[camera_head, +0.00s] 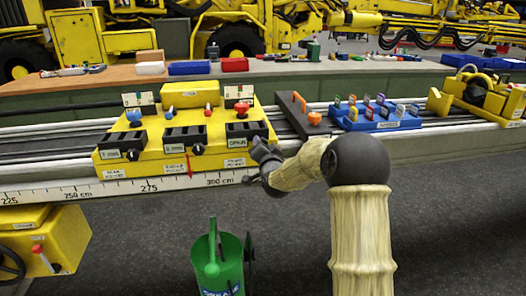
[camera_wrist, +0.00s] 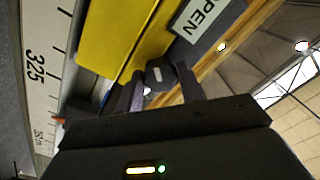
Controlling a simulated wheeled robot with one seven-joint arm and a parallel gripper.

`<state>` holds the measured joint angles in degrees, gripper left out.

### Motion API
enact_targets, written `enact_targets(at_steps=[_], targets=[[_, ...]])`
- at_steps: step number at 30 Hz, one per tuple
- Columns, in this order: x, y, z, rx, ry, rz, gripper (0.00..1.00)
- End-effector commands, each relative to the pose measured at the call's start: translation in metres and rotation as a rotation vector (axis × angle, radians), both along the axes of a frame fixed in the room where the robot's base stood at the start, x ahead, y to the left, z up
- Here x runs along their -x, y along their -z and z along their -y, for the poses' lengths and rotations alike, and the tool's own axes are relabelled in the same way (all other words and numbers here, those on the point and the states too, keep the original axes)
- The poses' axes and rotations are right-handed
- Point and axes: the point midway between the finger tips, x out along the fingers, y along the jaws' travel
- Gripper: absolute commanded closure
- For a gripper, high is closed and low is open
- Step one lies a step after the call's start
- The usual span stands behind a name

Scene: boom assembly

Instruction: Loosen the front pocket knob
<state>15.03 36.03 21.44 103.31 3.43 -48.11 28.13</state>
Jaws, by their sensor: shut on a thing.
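The yellow block (camera_head: 166,126) sits on the rail and carries several black plates, with label cards below them. The right plate (camera_head: 246,131) reads OPEN; this sign also shows in the wrist view (camera_wrist: 198,18). The front pocket knob (camera_wrist: 158,72) is dark with a pale mark and sits between the two fingers of my gripper (camera_wrist: 160,84). In the head view my gripper (camera_head: 259,163) is at the block's right front corner and hides this knob. My gripper is shut on the knob. Two other black knobs, left (camera_head: 132,154) and middle (camera_head: 198,149), are in plain view.
A scale strip (camera_head: 120,187) runs along the rail's front edge below the block. A black plate with an orange handle (camera_head: 300,104) and a blue tray of coloured pieces (camera_head: 375,118) stand to the right.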

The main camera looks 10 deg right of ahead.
Motion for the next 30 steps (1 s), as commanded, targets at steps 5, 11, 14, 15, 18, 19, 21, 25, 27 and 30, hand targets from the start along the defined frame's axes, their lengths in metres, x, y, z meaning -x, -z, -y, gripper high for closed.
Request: enact_targets(at_steps=[5, 11, 14, 15, 18, 19, 21, 25, 27, 30], targets=[[0.0005, 0.0047, -0.0023, 0.167, -0.004, -0.004, 0.85], [0.0006, 0.0047, -0.0022, 0.34, -0.004, -0.005, 0.85], [0.0006, 0.005, -0.0022, 0.412, -0.005, -0.006, 0.85], [0.0005, 0.0052, -0.0019, 0.437, -0.005, -0.008, 0.85], [0.0005, 0.0051, -0.0017, 0.488, -0.005, -0.008, 0.85], [0.0005, 0.005, -0.0017, 0.5, -0.005, -0.008, 0.85], [0.0006, 0.0047, -0.0017, 0.525, -0.005, -0.008, 0.85], [0.0006, 0.0044, -0.0015, 0.551, -0.005, -0.008, 0.85], [0.0006, 0.0044, -0.0013, 0.558, -0.005, -0.009, 0.85], [0.0006, 0.0044, -0.0011, 0.561, -0.005, -0.009, 0.85]])
